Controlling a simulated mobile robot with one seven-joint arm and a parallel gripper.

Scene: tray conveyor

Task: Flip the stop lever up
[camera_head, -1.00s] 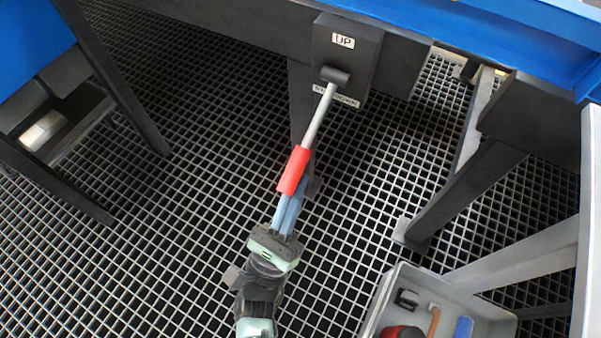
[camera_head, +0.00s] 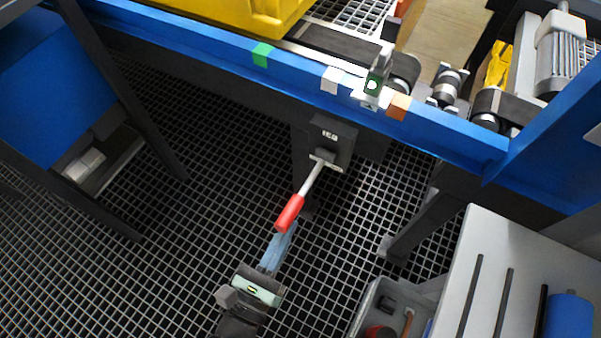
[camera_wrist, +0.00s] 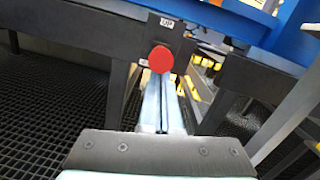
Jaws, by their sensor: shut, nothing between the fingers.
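The stop lever (camera_head: 312,184) has a grey rod and a red grip. It comes out of a dark box (camera_head: 331,138) with a small label under the blue conveyor beam, and it slopes down towards me. My gripper (camera_head: 282,231) is shut and empty, with its blue-grey fingertips right at the lower end of the red grip. In the wrist view the red grip's round end (camera_wrist: 160,59) sits just past my closed fingers (camera_wrist: 163,90). I cannot tell whether they touch. The box's upper label (camera_wrist: 167,22) shows behind it.
The blue conveyor beam (camera_head: 205,42) with coloured tabs runs above the lever, and a yellow tray (camera_head: 235,12) sits on the belt. Dark legs stand at the left and right. A grey tool bin (camera_head: 372,300) and a grey panel (camera_head: 500,250) are at the lower right. The grating floor is open.

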